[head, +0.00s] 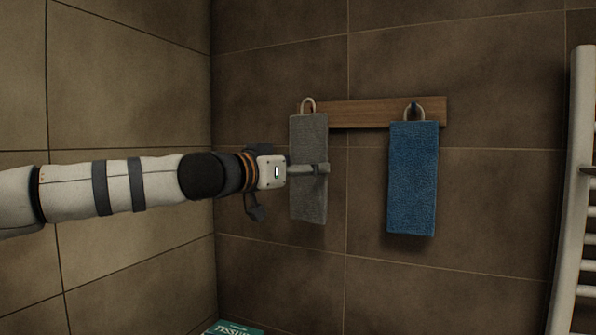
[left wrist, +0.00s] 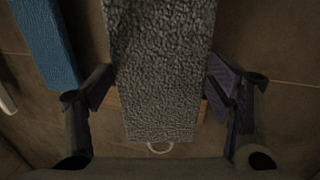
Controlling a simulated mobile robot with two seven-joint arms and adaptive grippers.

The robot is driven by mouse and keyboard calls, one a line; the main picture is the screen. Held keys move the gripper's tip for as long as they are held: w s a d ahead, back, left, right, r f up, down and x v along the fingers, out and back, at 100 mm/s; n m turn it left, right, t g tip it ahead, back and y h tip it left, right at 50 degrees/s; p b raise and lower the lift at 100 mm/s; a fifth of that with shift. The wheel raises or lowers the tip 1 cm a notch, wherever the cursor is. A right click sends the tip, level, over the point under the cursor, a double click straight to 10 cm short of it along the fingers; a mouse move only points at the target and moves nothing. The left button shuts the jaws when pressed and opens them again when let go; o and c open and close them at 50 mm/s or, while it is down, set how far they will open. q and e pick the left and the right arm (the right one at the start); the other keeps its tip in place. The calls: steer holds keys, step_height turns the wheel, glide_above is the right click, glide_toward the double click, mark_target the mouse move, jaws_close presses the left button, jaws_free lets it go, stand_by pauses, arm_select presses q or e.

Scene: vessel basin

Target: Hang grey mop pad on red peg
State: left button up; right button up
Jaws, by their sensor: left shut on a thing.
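The grey mop pad (head: 308,190) hangs upright in front of the left end of a wooden rail, with its pale loop (head: 308,104) at the top. My left gripper (head: 308,170) is shut on the pad around its middle, with one finger crossing its front. The left wrist view shows the pad (left wrist: 160,70) between the gripper's two fingers (left wrist: 165,95), its loop (left wrist: 160,148) at the bottom. I cannot make out the red peg or tell whether the loop is around it. My right gripper is not in view.
A wooden rail (head: 365,113) is fixed to the brown tiled wall. A blue cloth (head: 413,180) hangs from a dark peg (head: 414,107) on its right part. A white towel radiator (head: 582,150) stands at far right. A green tissue box (head: 232,328) is at the bottom.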

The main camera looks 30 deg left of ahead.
arm_select(q)
steer(key=shift+w+a+f+b, duration=0.1)
steer(key=shift+w+f+b, duration=0.15)
steer(key=shift+w, duration=0.55)
steer(key=shift+w+f+b, duration=0.15)
steer(key=shift+w+b, duration=0.05)
steer(key=shift+w, duration=0.65)
steer(key=shift+w+a+f+b, duration=0.1)
steer(key=shift+w+f+b, duration=0.15)
steer(key=shift+w, duration=0.55)
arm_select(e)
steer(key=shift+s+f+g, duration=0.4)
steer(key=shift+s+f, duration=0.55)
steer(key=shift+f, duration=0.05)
arm_select(q)
steer(key=o, duration=1.2)
steer(key=shift+o, duration=0.2)
steer(key=v, duration=1.2)
